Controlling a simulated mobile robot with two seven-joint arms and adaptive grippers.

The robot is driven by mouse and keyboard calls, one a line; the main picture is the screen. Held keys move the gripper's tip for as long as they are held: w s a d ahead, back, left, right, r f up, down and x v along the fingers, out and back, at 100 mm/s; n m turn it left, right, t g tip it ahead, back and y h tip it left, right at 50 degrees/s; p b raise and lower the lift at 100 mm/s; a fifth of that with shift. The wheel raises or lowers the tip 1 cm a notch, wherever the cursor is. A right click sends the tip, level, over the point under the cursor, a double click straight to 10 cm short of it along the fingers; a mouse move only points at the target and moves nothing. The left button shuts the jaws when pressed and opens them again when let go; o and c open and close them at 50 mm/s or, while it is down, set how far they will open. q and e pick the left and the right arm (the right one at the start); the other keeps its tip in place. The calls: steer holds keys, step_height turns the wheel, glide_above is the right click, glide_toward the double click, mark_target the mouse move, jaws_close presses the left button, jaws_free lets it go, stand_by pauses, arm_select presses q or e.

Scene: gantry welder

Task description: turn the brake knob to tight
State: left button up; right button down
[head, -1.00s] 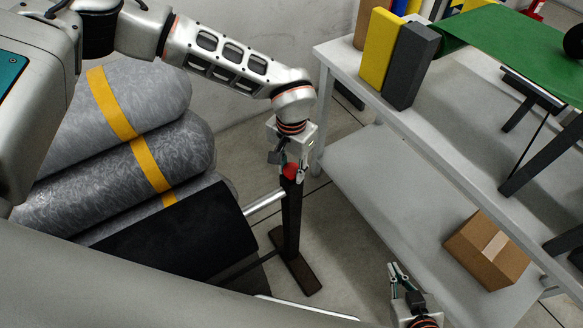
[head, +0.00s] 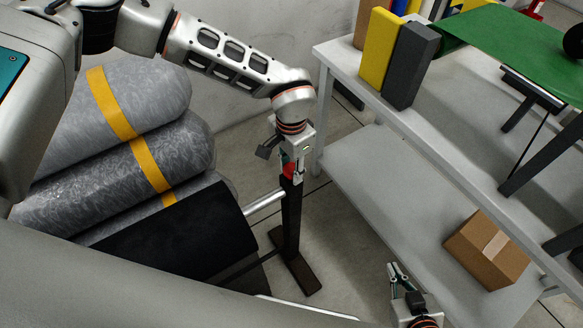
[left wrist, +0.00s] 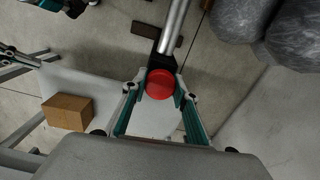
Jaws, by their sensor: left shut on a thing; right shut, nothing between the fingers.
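The red brake knob (head: 288,170) sits at the top of a dark upright post (head: 292,225) in the head view. It shows as a round red disc (left wrist: 160,84) in the left wrist view. My left gripper (head: 290,172) points down over the post top and is shut on the knob, with one finger on each side of it. The gripper hides part of the knob in the head view. No tight or loose marking can be read. My right gripper (head: 397,272) is shut and empty at the lower right, apart from the post.
A metal bar (head: 265,203) joins the post to a roll with black material (head: 170,240). A grey table (head: 345,62) with a lower shelf (head: 385,185) is at the right, holding a cardboard box (head: 487,250).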

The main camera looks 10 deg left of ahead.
mark_target(291, 169)
arm_select(q)
steer(key=o, duration=1.1)
step_height(291, 169, up, 12)
steer(key=shift+r, duration=0.1)
steer(key=shift+s, duration=0.1)
